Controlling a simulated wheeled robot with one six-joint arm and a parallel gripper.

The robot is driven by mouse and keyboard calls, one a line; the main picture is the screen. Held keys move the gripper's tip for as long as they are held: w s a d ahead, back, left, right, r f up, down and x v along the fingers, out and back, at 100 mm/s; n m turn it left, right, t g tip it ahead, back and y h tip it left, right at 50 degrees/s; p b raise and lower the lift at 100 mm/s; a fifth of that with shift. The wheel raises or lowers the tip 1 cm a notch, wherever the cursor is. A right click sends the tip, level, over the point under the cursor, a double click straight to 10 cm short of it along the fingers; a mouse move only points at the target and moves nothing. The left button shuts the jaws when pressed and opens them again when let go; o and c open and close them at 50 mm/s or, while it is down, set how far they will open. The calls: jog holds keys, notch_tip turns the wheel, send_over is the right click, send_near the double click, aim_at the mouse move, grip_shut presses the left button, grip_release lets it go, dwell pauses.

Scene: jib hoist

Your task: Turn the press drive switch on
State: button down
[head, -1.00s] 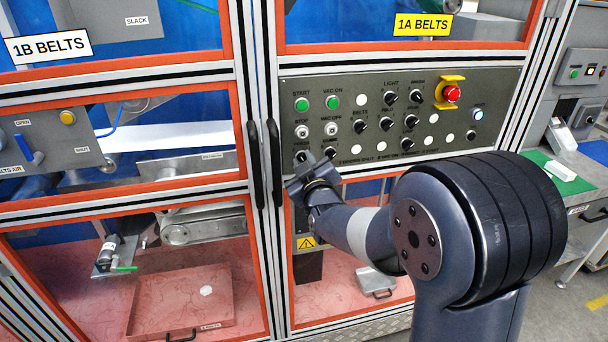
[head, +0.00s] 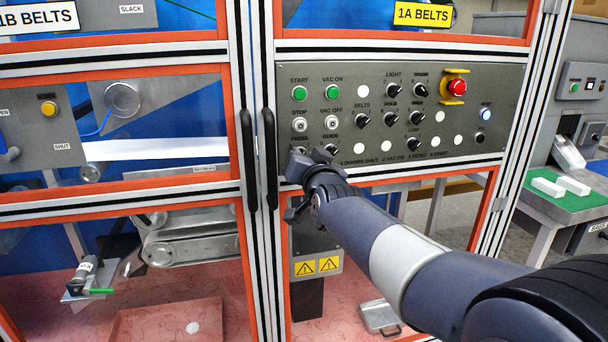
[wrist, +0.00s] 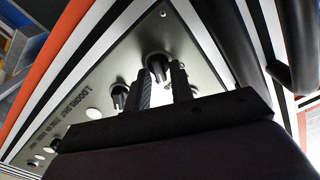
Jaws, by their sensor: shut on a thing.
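The press drive switch is the black knob under the PRESS label, in the lower left corner of the grey control panel (head: 460,90). In the head view my gripper (head: 299,160) is in front of it and hides most of it. In the wrist view the press drive switch (wrist: 158,64) sits between my two fingertips (wrist: 161,80), and my gripper is shut on it. I cannot tell which way the knob points. The guide switch (wrist: 118,95) is a similar black knob beside the fingers, not touched.
A red emergency stop (head: 457,87) on a yellow bracket is at the panel's upper right. Several other knobs and buttons fill the panel. Black door handles (head: 270,158) stand upright close to the left of my gripper. A green-topped bench (head: 590,200) is at the right.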

jog(key=shift+d+f+m+b, duration=0.1)
jog(key=shift+m+b, duration=1.4)
jog(key=shift+m, duration=0.7)
jog(key=c, duration=1.3)
grip_release()
jog(key=shift+o, duration=0.2)
jog(key=v, duration=1)
jog(key=shift+s, duration=0.35)
jog(key=shift+d, duration=0.1)
jog(key=x, duration=1)
jog(key=shift+w, duration=0.4)
